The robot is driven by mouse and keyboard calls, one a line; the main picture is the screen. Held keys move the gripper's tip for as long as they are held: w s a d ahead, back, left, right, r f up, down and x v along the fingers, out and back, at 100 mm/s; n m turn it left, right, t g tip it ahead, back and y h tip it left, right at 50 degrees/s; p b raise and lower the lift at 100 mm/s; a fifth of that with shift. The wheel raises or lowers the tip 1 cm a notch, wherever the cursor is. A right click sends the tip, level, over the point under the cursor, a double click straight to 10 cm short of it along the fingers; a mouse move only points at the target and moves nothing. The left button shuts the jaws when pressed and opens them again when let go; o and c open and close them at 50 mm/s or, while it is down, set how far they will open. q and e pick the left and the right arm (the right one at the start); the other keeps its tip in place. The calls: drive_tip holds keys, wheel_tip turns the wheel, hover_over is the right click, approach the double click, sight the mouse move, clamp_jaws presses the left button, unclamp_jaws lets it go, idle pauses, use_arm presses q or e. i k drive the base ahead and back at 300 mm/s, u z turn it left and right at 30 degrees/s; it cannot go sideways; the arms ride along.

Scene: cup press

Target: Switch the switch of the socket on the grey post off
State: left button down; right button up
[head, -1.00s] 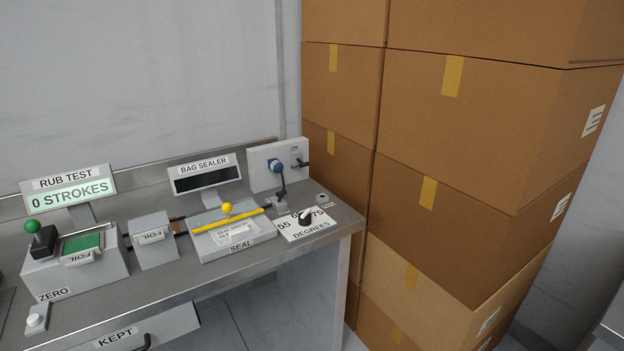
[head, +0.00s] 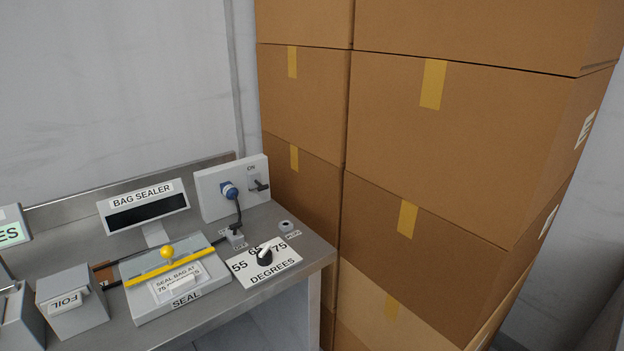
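A light panel (head: 211,200) stands at the back right corner of the bench. A blue plug (head: 229,191) sits on its face with a dark cable hanging down. Right of the plug is a small switch with a dark lever (head: 259,186) under an ON label. I cannot make out a grey post in this view. Neither of my grippers is in view.
The bag sealer (head: 172,279) with a yellow bar, its display (head: 144,209) and a degrees dial (head: 264,257) share the bench (head: 307,249). Tall stacked cardboard boxes (head: 440,140) stand close right of the bench.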

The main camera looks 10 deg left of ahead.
sight(260, 187)
drive_tip(key=u, duration=0.15)
drive_tip(key=i, duration=0.75)
drive_tip(key=u, duration=0.55)
